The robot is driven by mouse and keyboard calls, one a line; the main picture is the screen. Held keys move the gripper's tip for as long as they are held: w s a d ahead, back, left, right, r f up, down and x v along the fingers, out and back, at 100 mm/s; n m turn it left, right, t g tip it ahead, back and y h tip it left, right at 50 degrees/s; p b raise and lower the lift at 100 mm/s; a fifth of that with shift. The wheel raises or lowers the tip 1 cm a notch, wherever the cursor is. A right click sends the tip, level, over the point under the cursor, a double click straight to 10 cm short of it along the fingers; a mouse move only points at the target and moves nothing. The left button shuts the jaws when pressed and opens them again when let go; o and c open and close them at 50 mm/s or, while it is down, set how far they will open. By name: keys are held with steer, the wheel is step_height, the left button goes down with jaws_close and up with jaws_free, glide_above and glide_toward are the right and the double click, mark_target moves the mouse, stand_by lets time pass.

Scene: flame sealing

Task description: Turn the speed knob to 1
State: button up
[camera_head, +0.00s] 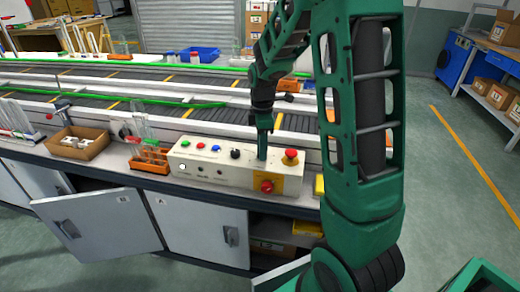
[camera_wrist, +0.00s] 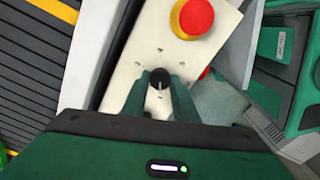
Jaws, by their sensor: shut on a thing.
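A cream control box (camera_head: 222,172) sits on the counter in the head view, with coloured buttons, a black knob (camera_head: 235,154) and a red emergency button (camera_head: 290,156) on top. My gripper (camera_head: 262,157) points down onto the top of the box, between that black knob and the red button. In the wrist view, my gripper (camera_wrist: 160,88) is shut on a small black knob (camera_wrist: 159,79) with a light pointer line, and its fingers sit on either side of it. The panel (camera_wrist: 130,72) has small marks around this knob. In the head view the gripped knob is hidden by the fingers.
A red rotary switch (camera_head: 267,186) is on the box's front. An orange rack (camera_head: 150,158) with tubes and a cardboard box (camera_head: 78,143) stand to the left. Conveyors (camera_head: 120,100) run behind. A cabinet door (camera_head: 98,222) hangs open below the counter.

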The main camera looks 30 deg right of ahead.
steer(key=shift+w+d+r, duration=0.1)
steer(key=shift+w+d, duration=0.05)
steer(key=shift+w, duration=0.05)
stand_by(0.4)
steer(key=o, duration=1.1)
steer(key=shift+c, duration=0.2)
steer(key=shift+s, duration=0.1)
step_height(320, 180, up, 11)
steer(key=shift+f, duration=0.2)
steer(key=s+f+m, duration=0.2)
steer(key=s+m, duration=1.7)
steer(key=s, duration=1)
steer(key=shift+s+d+m, duration=0.3)
steer(key=shift+s+d, duration=0.05)
steer(key=shift+d, duration=0.1)
